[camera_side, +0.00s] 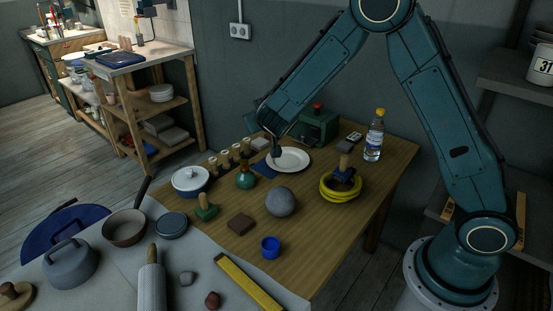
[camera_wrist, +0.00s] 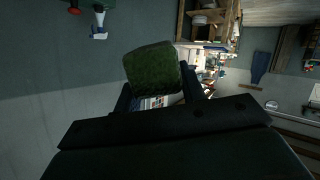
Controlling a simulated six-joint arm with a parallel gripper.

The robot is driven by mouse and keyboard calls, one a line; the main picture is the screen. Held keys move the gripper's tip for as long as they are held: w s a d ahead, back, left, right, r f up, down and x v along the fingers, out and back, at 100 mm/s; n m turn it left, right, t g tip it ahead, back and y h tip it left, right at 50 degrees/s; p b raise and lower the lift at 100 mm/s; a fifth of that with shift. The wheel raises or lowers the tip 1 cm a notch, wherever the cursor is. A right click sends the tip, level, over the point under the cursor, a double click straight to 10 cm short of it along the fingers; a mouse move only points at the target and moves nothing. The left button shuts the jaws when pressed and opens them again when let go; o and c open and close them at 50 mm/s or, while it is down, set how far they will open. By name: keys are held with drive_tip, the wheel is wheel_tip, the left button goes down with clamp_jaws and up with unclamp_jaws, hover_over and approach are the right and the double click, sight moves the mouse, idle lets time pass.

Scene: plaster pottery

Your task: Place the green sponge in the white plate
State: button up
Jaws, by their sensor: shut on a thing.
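The green sponge (camera_wrist: 152,66) shows large in the wrist view, between the two dark fingers of my gripper (camera_wrist: 158,92). My gripper is shut on it. In the side view my gripper (camera_side: 276,151) is small and dark, at the left part of the white plate (camera_side: 294,161) in the picture. The sponge cannot be made out there, and I cannot tell its height over the plate. The plate lies flat on the wooden table, and its visible surface looks empty. The plate is not seen in the wrist view.
A blue cloth (camera_side: 262,169) lies left of the plate. A green bottle (camera_side: 245,179), a white lidded pot (camera_side: 190,181) and a row of small jars (camera_side: 233,158) stand nearby. A dark green machine (camera_side: 318,127) stands behind. Yellow coils (camera_side: 340,188) and a water bottle (camera_side: 374,138) are right.

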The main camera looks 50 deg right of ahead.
drive_tip(key=d+f+m+g+h, duration=0.2)
drive_tip(key=d+m+g, duration=0.3)
drive_tip(key=d, duration=0.4)
drive_tip(key=w+d+f+m+g+h, duration=0.1)
drive_tip(key=d+f+m+g+h, duration=0.2)
drive_tip(key=d+m+g, duration=0.3)
drive_tip(key=shift+w+d+f+m+g, duration=0.15)
drive_tip(key=shift+w+d+m+g, duration=0.25)
drive_tip(key=shift+d, duration=1.4)
drive_tip(key=shift+s, duration=0.15)
drive_tip(key=shift+f, duration=0.1)
drive_tip(key=shift+h, duration=0.3)
wheel_tip(320, 180, down, 15)
drive_tip(key=shift+f, duration=0.1)
drive_tip(key=shift+f, duration=2.1)
drive_tip(key=shift+f, duration=0.2)
